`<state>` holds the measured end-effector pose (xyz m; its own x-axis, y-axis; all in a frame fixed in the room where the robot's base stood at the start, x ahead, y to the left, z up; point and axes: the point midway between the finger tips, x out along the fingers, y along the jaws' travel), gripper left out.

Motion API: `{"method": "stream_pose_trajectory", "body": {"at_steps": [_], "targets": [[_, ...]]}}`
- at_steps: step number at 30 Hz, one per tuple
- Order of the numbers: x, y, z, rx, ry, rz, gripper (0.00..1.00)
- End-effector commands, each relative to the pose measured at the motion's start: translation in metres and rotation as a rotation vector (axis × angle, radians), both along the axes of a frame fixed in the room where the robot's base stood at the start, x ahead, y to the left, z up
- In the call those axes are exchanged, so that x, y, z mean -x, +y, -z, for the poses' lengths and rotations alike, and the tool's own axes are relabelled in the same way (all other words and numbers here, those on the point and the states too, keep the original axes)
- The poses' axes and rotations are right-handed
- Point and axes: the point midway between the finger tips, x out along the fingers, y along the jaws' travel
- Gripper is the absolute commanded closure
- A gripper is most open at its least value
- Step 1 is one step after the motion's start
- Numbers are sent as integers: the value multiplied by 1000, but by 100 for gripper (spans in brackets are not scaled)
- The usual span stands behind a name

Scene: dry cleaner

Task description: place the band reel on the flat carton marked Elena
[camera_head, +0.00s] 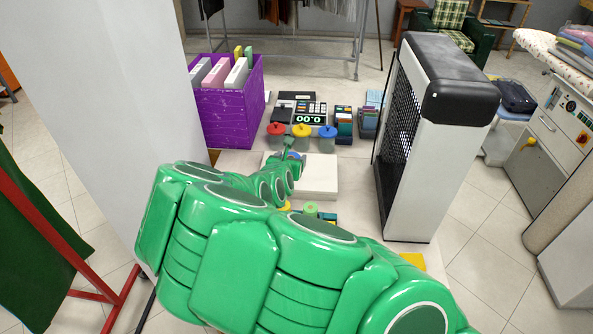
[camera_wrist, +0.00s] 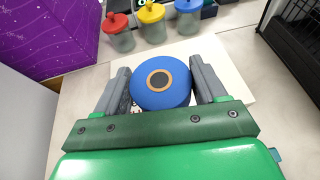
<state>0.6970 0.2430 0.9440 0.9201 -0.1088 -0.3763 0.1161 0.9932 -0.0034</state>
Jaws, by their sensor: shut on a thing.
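The band reel (camera_wrist: 160,97) is a blue disc with an orange ring and a dark centre. My gripper (camera_wrist: 160,82) is shut on it, one grey finger on each side. A flat white carton (camera_wrist: 233,84) lies under and behind the reel in the wrist view. In the head view the carton (camera_head: 320,178) lies on the counter just right of my gripper (camera_head: 291,156), partly hidden by my green arm. I cannot tell whether the reel touches the carton. No name on the carton can be read.
Jars with red (camera_head: 276,132), yellow (camera_head: 301,135) and blue (camera_head: 327,137) lids stand behind the carton. A purple bin (camera_head: 229,120) with folders stands at left. A tall white unit with black top (camera_head: 432,135) stands at right. Small coloured items lie partly hidden by my arm.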

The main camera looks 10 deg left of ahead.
Motion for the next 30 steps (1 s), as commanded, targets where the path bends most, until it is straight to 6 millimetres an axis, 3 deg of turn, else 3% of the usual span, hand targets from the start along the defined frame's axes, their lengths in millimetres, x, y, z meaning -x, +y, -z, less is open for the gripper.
{"method": "stream_pose_trajectory", "body": {"at_steps": [3, 9, 14, 21, 30], "targets": [[-11, -27, 2, -5, 5, 28, 60], [-20, -46, 4, -8, 6, 41, 60], [-21, -48, 13, -8, 7, 41, 60], [-20, -48, 42, -7, 10, 41, 60], [-20, -47, 57, -8, 7, 41, 60]]}}
